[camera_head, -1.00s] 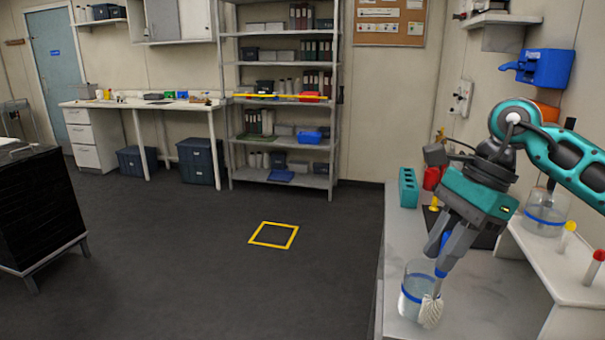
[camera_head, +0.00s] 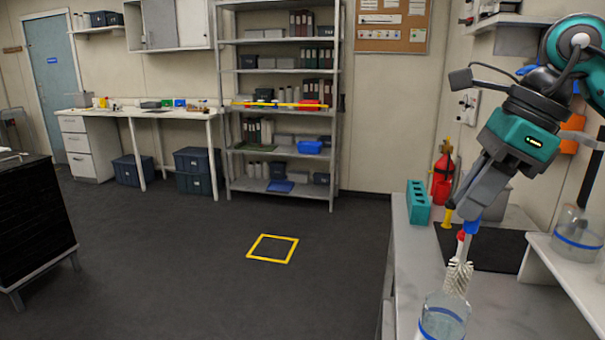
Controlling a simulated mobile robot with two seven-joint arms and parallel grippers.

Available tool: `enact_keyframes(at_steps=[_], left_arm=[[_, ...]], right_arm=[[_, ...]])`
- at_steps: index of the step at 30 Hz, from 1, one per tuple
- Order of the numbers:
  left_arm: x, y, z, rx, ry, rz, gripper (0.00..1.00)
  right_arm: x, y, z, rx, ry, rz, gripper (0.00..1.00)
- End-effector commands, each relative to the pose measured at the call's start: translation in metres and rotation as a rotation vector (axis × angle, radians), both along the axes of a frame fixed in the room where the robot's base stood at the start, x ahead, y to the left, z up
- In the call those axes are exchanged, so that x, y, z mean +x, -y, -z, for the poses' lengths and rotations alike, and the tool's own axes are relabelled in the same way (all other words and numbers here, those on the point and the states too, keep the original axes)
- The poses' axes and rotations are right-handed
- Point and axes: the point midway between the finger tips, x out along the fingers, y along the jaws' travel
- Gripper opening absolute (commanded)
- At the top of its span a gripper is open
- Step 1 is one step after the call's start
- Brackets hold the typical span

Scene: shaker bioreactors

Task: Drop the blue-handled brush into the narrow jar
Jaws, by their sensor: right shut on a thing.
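My right gripper (camera_head: 472,211) is shut on the blue handle of the brush (camera_head: 458,277), which hangs nearly upright with its white bristles down. The bristle end is at about the rim of a clear jar with a blue band (camera_head: 443,321), toward its right side. I cannot tell whether the tip is inside the mouth or just above or behind it. The jar stands on the grey bench and its base is cut off by the picture's lower edge. My left gripper is not in view.
A second clear jar with a blue band (camera_head: 578,240) stands on a raised white shelf (camera_head: 570,275) at right, with a dark rod in it. A teal block with holes (camera_head: 418,203) and a dark mat (camera_head: 490,247) lie farther back on the bench (camera_head: 420,262).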

Motion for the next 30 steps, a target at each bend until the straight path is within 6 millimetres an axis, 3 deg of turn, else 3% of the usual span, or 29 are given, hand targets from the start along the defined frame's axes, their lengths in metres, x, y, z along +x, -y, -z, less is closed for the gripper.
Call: enact_keyframes(at_steps=[1, 3, 13, 14, 21, 23, 30], left_arm=[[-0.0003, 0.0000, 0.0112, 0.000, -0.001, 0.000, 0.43], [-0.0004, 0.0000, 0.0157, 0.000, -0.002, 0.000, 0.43], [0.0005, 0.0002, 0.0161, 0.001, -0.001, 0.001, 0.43], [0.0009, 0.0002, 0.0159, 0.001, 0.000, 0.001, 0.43], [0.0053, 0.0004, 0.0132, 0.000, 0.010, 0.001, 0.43], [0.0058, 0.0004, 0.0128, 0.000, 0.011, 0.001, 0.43], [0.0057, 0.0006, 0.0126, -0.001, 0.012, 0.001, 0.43]], right_arm=[[-0.0001, 0.0001, 0.0117, 0.000, 0.000, 0.000, 0.00], [0.0000, 0.0000, 0.0166, 0.000, 0.000, 0.000, 0.00], [0.0001, 0.0000, 0.0180, 0.000, 0.000, -0.001, 0.00], [0.0001, 0.0000, 0.0180, 0.000, 0.000, -0.001, 0.23], [0.0000, 0.0001, 0.0179, 0.000, 0.000, -0.001, 0.46], [0.0000, 0.0001, 0.0179, 0.000, 0.000, -0.001, 0.51], [0.0001, 0.0003, 0.0172, 0.000, 0.000, -0.001, 0.51]])
